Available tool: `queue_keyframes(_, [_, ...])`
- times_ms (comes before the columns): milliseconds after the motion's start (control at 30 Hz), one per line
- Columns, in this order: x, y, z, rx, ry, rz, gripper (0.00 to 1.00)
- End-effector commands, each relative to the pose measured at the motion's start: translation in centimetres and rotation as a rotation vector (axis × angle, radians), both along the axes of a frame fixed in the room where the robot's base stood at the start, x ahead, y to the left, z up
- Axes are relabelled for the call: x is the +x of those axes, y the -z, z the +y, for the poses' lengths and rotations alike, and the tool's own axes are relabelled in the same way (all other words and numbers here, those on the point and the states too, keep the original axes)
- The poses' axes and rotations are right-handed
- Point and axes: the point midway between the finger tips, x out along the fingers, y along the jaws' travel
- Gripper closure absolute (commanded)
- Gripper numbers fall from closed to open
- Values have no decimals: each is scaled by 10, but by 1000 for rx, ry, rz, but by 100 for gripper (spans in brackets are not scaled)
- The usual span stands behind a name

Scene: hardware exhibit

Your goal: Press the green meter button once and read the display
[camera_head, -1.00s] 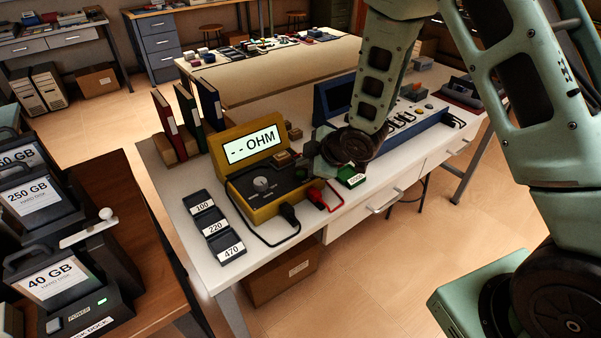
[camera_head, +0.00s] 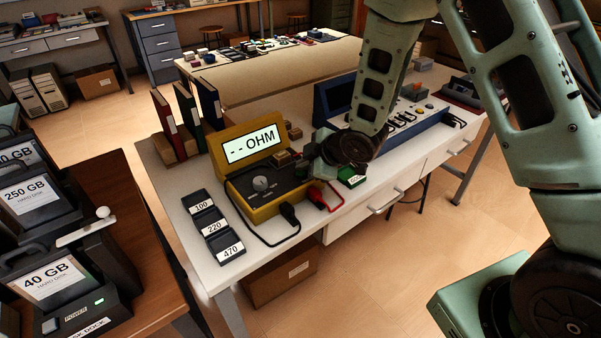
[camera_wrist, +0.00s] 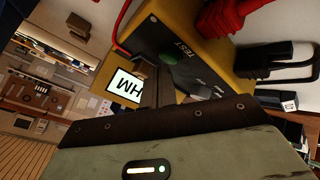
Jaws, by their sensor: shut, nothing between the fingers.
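The yellow meter (camera_head: 262,208) stands on the white bench. Its raised display (camera_head: 250,147) reads "- - OHM". In the head view my gripper (camera_head: 306,166) is over the meter's right end and hides the button.
Black and red leads plug into the meter's front. Resistor blocks marked 100, 220 and 470 (camera_head: 211,226) lie left of it. Binders (camera_head: 188,118) stand behind. A green block (camera_head: 351,176) and blue case (camera_head: 410,131) are to the right. Hard disks (camera_head: 45,277) fill the left table.

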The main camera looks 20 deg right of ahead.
Motion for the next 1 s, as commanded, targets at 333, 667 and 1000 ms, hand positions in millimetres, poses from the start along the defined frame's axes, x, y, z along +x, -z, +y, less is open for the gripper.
queue_keyframes(333, [0, 3, 0, 0, 0, 0, 100])
queue_keyframes(667, [0, 7, 0, 0, 0, 0, 100])
queue_keyframes(1000, [0, 10, 0, -1, 1, 0, 100])
